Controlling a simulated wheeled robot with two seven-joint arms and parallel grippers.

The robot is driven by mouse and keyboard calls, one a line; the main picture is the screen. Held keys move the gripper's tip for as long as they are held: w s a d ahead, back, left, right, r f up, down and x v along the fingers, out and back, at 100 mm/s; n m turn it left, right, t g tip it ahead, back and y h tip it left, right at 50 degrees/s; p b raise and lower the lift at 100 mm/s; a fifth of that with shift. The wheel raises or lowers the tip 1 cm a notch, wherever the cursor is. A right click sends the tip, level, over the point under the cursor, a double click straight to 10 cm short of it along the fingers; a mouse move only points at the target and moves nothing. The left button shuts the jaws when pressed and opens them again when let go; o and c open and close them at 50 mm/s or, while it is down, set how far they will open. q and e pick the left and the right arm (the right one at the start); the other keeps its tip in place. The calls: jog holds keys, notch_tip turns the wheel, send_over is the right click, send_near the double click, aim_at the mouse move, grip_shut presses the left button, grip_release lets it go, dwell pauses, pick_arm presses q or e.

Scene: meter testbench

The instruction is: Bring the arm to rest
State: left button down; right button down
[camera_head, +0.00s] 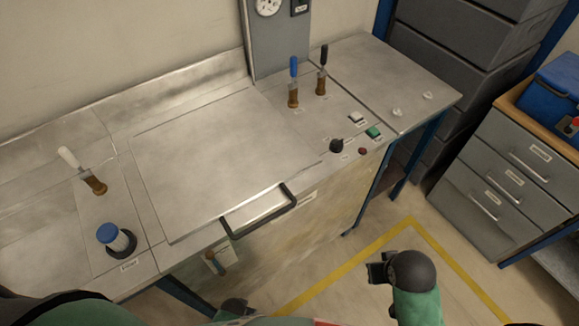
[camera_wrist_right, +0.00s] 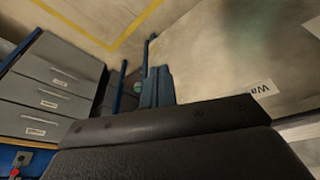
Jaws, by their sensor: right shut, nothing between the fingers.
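My right gripper (camera_head: 377,269) shows in the head view at the lower right, over the floor in front of the bench (camera_head: 190,165). It is shut, holds nothing and is apart from the bench. A small dark part of what looks like my left gripper (camera_head: 236,307) shows at the bottom edge of the head view, below the bench front. Most of it is cut off, and its jaws cannot be read.
The bench has a closed metal lid with a black handle (camera_head: 262,212), levers (camera_head: 293,85), a black knob (camera_head: 337,145) and a blue-topped knob (camera_head: 113,237). Grey drawers (camera_head: 505,180) stand at the right. Floor with a yellow line (camera_head: 345,262) lies clear around my right gripper.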

notch_tip(320, 180, down, 30)
jog(key=w+a+g+b, duration=0.1)
jog(key=w+a+b, duration=0.1)
jog(key=b, duration=0.1)
jog(key=s+f+b, duration=0.1)
jog(key=s+f, duration=0.3)
jog(key=f, duration=0.8)
jog(key=s+f+b, duration=0.2)
jog(key=s+f, duration=0.2)
jog(key=f, duration=0.8)
jog(key=shift+f+g, duration=0.2)
jog(key=shift+g, duration=0.2)
